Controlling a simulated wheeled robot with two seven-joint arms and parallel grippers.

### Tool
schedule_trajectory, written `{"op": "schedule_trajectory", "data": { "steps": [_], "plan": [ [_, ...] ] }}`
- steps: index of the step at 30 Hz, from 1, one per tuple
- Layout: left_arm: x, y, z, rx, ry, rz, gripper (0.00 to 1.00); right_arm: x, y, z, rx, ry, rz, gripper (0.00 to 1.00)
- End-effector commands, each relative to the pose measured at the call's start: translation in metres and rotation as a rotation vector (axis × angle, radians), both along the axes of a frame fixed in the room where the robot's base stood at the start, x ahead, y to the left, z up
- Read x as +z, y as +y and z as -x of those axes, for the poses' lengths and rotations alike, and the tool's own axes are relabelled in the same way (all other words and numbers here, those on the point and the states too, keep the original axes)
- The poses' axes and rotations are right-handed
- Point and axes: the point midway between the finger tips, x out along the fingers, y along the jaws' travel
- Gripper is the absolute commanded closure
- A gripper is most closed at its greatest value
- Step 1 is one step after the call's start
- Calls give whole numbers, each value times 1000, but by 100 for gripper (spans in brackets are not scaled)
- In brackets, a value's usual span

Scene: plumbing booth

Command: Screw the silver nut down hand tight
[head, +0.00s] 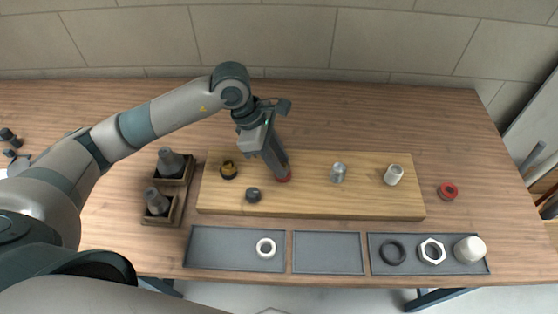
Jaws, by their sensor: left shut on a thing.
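A silver fitting (338,173) stands upright on the wooden board, right of centre; I cannot tell whether a separate nut is on it. A pale silver hex nut (432,251) lies flat in the right grey tray. My left gripper (281,174) points down at the middle of the board, left of the silver fitting. It is shut on a red part (285,180), of which only a low edge shows; the fingers hide the rest. My right gripper is not in view.
The wooden board (310,205) also bears a brass fitting (229,170), a dark fitting (253,195) and a white fitting (394,175). A red ring (447,191) lies to its right. The middle tray (328,254) is empty. A wooden holder (172,204) with grey parts stands left.

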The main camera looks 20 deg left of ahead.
Motion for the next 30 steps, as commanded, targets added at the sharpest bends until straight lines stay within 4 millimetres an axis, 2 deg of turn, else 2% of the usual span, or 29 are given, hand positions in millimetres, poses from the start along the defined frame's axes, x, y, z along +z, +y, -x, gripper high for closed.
{"op": "schedule_trajectory", "data": {
  "steps": [30],
  "plan": [
    [-1,0,-1,-169,0,0,95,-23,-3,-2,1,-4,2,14]
  ]
}}
